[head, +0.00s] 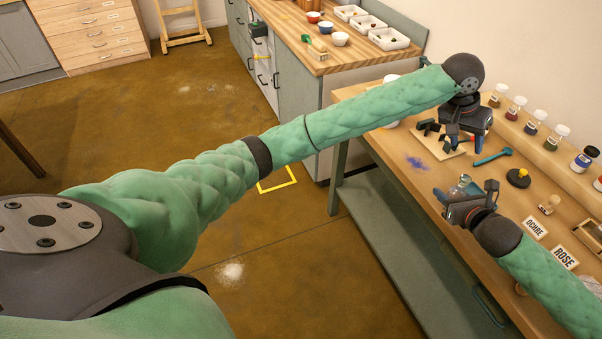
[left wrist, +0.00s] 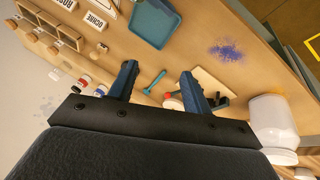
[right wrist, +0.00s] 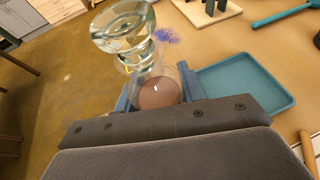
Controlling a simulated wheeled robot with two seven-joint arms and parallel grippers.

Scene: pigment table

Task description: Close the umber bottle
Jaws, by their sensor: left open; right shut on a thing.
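My right gripper (head: 466,190) is shut on a clear glass vessel (right wrist: 124,28) with a flared upper end, a narrow neck and a brownish round part between the fingers.
A teal tray (right wrist: 245,85) lies beside the held glass. The teal spoon (head: 493,157), a black disc with a yellow knob (head: 518,178) and a pale knob (head: 549,204) lie on the table. A white tub (left wrist: 272,128) stands near the board (left wrist: 211,86). Blue powder (head: 418,163) marks the tabletop.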

